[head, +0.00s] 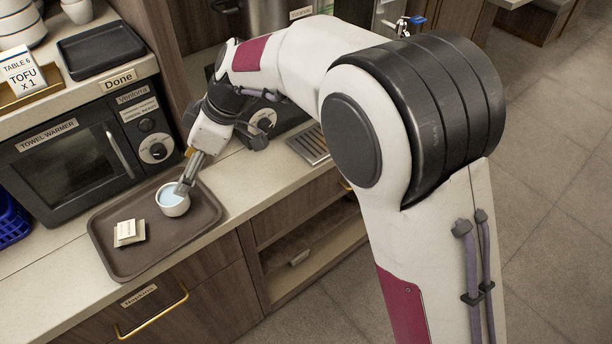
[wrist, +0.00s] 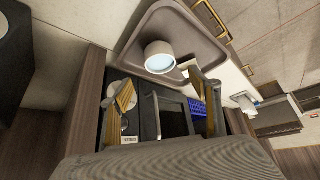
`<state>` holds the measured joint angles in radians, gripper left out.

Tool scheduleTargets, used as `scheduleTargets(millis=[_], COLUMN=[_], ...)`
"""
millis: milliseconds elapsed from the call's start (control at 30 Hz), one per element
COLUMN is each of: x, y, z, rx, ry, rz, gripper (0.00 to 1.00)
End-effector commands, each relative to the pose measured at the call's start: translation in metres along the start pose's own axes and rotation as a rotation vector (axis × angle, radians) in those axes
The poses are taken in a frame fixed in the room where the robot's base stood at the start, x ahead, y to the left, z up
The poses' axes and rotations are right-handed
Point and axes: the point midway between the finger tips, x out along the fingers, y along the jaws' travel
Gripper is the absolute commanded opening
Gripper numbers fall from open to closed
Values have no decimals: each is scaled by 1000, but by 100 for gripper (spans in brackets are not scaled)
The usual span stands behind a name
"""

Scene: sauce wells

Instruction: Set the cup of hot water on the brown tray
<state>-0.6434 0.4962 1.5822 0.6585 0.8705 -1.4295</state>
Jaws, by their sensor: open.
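The white cup (head: 173,204) of pale blue water stands upright on the brown tray (head: 205,232), near its right side. The cup also shows in the wrist view (wrist: 158,62), with the tray (wrist: 213,50) under and around it. My gripper (head: 187,184) is at the cup's upper right in the head view, overlapping its rim. In the wrist view my gripper (wrist: 160,78) has its two fingers spread apart, with the cup beyond the tips and nothing between them. I cannot tell whether a finger touches the cup.
A small cream stack with a label (head: 129,233) lies on the tray's left part. The towel warmer (head: 75,160) stands behind the tray, and a blue basket (head: 12,222) is at the far left. A black tray (head: 100,49) sits on the shelf above. Counter to the right is clear up to a metal grate (head: 310,145).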

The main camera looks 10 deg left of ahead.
Motion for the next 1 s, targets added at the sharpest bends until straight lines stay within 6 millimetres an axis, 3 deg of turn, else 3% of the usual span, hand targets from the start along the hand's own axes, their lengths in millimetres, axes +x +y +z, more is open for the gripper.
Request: scheduleTargets(millis=[167, 367, 667, 1000], x=[-3, -25, -96, -174], y=[0, 1, -7, -34], z=[1, 12, 53, 111], rx=[5, 56, 240, 488], ry=[-1, -11, -48, -85], rz=[3, 29, 118, 245], gripper=[62, 62, 62, 62])
